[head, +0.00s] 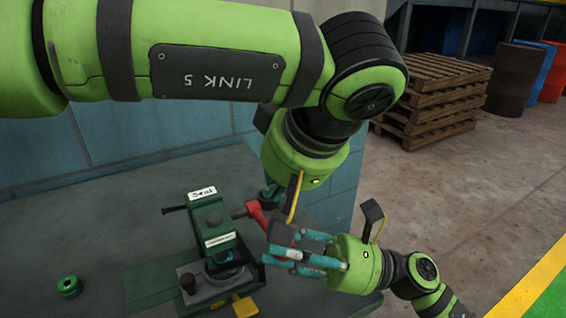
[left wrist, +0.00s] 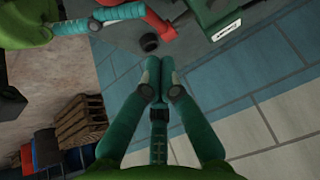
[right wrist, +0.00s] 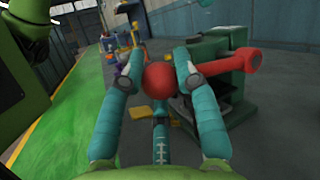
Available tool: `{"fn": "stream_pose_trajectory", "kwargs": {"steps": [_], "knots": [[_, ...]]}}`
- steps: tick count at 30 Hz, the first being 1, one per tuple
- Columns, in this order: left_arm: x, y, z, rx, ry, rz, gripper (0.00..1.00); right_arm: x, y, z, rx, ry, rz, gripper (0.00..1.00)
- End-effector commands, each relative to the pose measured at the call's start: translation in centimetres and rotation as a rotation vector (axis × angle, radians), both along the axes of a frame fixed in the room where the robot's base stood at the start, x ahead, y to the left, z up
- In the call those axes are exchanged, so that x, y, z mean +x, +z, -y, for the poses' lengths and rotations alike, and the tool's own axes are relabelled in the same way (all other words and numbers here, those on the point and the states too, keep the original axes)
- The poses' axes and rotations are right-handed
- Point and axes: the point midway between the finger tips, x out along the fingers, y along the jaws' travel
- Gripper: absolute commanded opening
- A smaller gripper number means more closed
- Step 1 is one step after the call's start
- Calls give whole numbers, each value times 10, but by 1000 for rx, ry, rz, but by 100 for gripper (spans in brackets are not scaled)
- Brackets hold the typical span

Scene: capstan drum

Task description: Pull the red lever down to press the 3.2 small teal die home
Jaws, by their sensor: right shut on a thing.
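The green press (head: 212,222) stands on the grey table, with a "Seat" label on top. Its red lever (head: 257,214) sticks out to the right. In the right wrist view the lever's round red knob (right wrist: 159,78) sits between the teal fingers of my right gripper (right wrist: 158,68), shut on it. In the head view my right gripper (head: 268,254) reaches in from the right, partly behind my left wrist camera. My left gripper (left wrist: 156,65) is shut and empty, near the lever (left wrist: 157,22). A teal piece, likely the die (head: 222,257), shows under the press head, mostly hidden.
A green spool-like part (head: 69,287) lies on the table at left. A yellow tab (head: 245,306) is at the press's front. A dark round piece (left wrist: 149,42) lies near the table edge. Pallets (head: 437,95) and drums stand far off on the floor.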

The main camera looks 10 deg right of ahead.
Motion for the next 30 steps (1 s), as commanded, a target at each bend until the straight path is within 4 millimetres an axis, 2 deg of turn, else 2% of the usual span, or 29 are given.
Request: {"fn": "stream_pose_trajectory", "kwargs": {"steps": [1,3,9,22,30], "knots": [[2,-8,-2,2,-1,0,0,-2,0,-1,-1,6,0,0],[-9,-15,0,3,-5,1,0,-2,0,-1,-1,6,0,0],[-24,-29,0,0,-2,2,0,-2,-1,-1,-1,5,0,0],[-27,-33,1,-2,-1,0,0,-2,-1,-1,-1,7,-1,0],[-37,-46,2,0,-2,-7,0,-2,0,-1,1,6,-2,0]]}}
